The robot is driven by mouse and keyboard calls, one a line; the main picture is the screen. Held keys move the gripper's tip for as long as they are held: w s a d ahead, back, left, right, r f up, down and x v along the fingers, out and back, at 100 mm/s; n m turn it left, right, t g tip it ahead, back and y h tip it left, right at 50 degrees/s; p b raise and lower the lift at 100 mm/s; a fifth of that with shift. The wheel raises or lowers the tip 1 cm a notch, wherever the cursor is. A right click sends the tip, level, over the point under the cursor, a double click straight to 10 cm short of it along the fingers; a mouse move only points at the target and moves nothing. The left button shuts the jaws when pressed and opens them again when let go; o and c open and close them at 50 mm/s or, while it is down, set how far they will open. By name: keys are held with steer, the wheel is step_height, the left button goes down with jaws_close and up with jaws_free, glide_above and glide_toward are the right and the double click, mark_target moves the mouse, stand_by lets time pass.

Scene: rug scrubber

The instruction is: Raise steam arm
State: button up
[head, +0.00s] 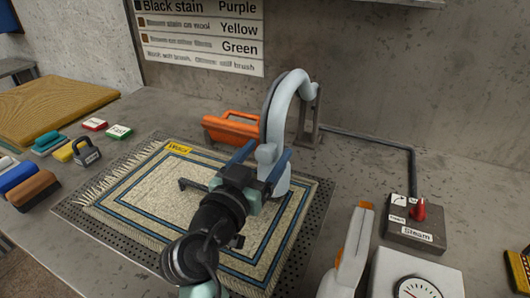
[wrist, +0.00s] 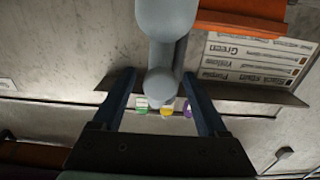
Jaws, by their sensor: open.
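The steam arm (head: 284,95) looks like a thick pale grey curved tube. It arches from a bracket at the back of the rug and comes down over the rug's far right part. The tube (wrist: 165,18) runs up out of that view. My gripper hides part of the tube's lower end.
The bordered rug (head: 130,205) lies on a perforated plate. An orange block (head: 232,127) stands behind it. A box labelled Steam (head: 405,236) with a red lever (head: 420,210), an orange-and-white tool (head: 350,250) and a gauge (head: 413,288) are at right. Brushes (head: 35,189) and a padlock-shaped weight (head: 87,154) are at left.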

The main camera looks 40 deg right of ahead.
jaws_close()
stand_by(0.4)
stand_by(1.0)
